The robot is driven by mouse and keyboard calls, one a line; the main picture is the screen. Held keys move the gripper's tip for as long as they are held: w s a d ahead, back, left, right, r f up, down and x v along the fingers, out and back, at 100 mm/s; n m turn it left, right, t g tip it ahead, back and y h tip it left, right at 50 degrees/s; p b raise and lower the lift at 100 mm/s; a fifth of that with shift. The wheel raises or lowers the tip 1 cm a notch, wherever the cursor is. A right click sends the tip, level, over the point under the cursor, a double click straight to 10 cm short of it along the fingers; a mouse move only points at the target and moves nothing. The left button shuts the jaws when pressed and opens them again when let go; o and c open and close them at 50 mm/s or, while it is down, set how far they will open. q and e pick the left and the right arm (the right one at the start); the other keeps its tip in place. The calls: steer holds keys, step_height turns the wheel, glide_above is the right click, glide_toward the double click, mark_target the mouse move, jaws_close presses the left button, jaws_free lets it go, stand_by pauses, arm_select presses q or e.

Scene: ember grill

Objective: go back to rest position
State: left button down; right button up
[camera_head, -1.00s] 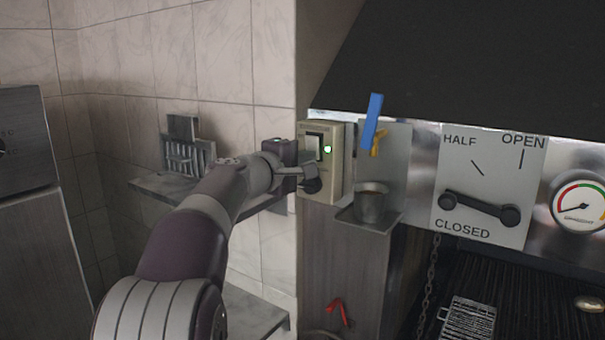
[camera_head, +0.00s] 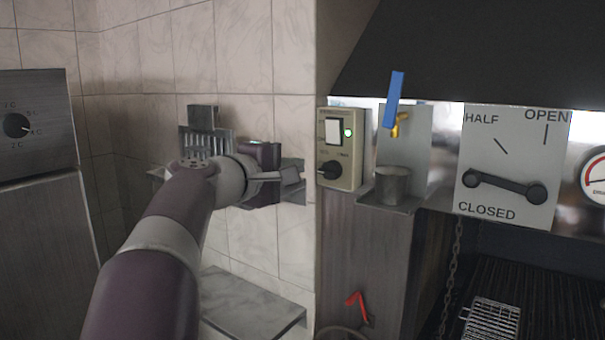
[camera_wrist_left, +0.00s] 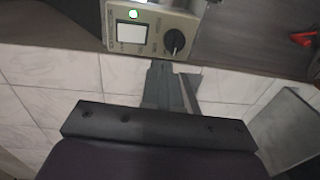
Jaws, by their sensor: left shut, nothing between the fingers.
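My left arm comes in from the left in the head view. Its gripper (camera_head: 290,176) is shut and empty, in front of the tiled wall and to the left of the control box. The control box (camera_head: 341,178) has a white rocker switch, a lit green light and a black knob. In the left wrist view the shut fingers (camera_wrist_left: 165,85) point toward the control box (camera_wrist_left: 150,30), with tiles showing around them. A gap shows between gripper and box in the head view. My right gripper is not in view.
A wall shelf with a slotted metal rack (camera_head: 202,120) is behind my left forearm. A metal cup (camera_head: 391,184) stands on a small ledge right of the box, below a blue-handled tap (camera_head: 393,100). A lever plate (camera_head: 507,165) and grill are further right. A lower shelf (camera_head: 250,300) juts out below.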

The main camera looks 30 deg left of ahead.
arm_select(q)
steer(key=s+f+m+g+y+b, duration=0.1)
steer(key=s+f+m+g, duration=0.15)
steer(key=f, duration=0.75)
steer(key=s+f+m+g, duration=0.15)
steer(key=f+g, duration=0.25)
steer(key=f, duration=0.6)
steer(key=s+f+m+g+y+b, duration=0.1)
steer(key=s+f+m+g, duration=0.15)
steer(key=f, duration=0.75)
steer(key=s+d+f+m+g+b, duration=0.2)
steer(key=s+d+f+m, duration=0.3)
steer(key=f, duration=0.6)
steer(key=s+d+f+m+g+b, duration=0.2)
steer(key=s+d+f+m+g, duration=0.2)
steer(key=s+d+f, duration=0.5)
step_height(320, 180, down, 3)
steer(key=shift+s+d+r+m+g+h, duration=0.15)
steer(key=shift+d+m+g+h, duration=0.2)
steer(key=shift+d+m, duration=0.7)
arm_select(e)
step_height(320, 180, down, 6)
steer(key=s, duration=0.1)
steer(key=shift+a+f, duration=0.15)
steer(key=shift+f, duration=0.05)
arm_select(q)
steer(key=shift+d, duration=0.15)
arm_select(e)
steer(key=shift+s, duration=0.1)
